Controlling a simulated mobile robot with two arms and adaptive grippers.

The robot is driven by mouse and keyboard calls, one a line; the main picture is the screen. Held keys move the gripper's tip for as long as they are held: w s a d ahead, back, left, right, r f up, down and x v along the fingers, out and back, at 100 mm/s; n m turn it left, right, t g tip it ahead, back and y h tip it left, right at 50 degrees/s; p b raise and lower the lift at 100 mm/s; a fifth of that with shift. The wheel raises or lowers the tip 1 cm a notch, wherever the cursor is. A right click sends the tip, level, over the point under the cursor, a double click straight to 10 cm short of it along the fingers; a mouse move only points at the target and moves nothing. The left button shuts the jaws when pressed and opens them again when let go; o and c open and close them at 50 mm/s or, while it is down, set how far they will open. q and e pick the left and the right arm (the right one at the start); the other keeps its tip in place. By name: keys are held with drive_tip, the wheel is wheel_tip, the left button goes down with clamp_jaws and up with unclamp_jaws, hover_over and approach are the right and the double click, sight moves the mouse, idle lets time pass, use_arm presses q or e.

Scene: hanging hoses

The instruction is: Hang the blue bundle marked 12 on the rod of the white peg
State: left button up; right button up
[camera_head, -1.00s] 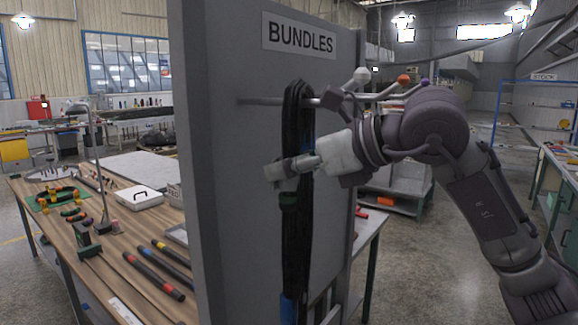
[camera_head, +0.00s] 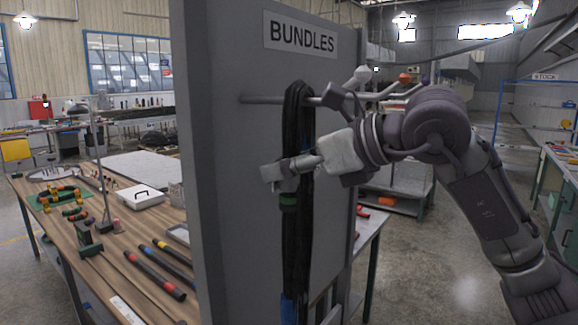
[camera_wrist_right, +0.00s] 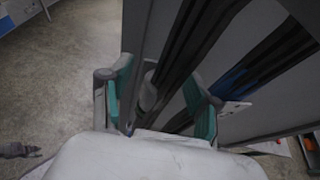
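A long black hose bundle (camera_head: 297,240) with blue bands hangs looped over a grey rod (camera_head: 262,100) on the grey panel. The rod leads toward the white ball-ended peg (camera_head: 362,76). No number is readable on the bundle. My right gripper (camera_head: 285,181) is at the bundle's upper part, below the rod, and hides a piece of it. In the right wrist view, the teal finger pads (camera_wrist_right: 163,106) stand apart, with black hose strands (camera_wrist_right: 190,40) passing between them and gaps at the sides. My left gripper is not in view.
Pegs with an orange ball (camera_head: 405,78) and a purple ball stand beside the white one. The panel (camera_head: 235,200) carries a BUNDLES sign. A wooden bench (camera_head: 75,240) with tools and short hoses is at left. Open floor lies at right.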

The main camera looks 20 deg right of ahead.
drive_tip(key=shift+f, duration=0.2)
drive_tip(key=v, duration=1.2)
drive_tip(key=shift+r, duration=0.2)
